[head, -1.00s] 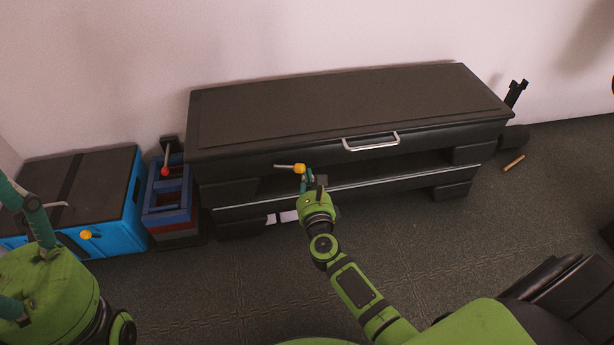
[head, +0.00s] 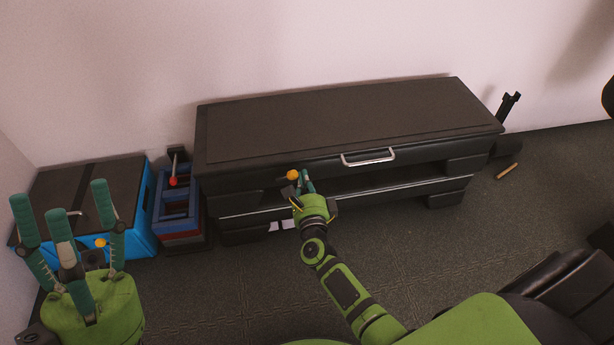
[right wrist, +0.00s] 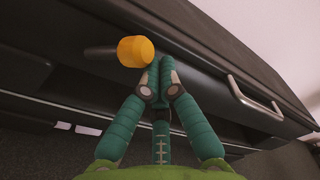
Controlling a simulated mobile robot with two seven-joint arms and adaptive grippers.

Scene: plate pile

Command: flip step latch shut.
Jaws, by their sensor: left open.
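The step is a long black box with a dark flat top (head: 350,118) against the wall. Its latch is a short lever with a yellow knob (head: 293,175) on the front face, left of the silver handle. In the right wrist view the knob (right wrist: 135,51) is at the upper middle, its dark shaft pointing left. My right gripper (head: 306,182) is just right of the knob; in the right wrist view its fingertips (right wrist: 160,75) are together beside the knob, not around it. Contact is unclear. My left gripper (head: 66,205) is open and empty at the lower left, fingers up.
A silver handle (head: 368,157) sticks out of the step's front. A blue box (head: 146,205) with a dark lid and a blue-red crate (head: 178,225) with a red-knobbed lever stand at left. A small wooden stick (head: 508,171) lies at right. The floor in front is clear.

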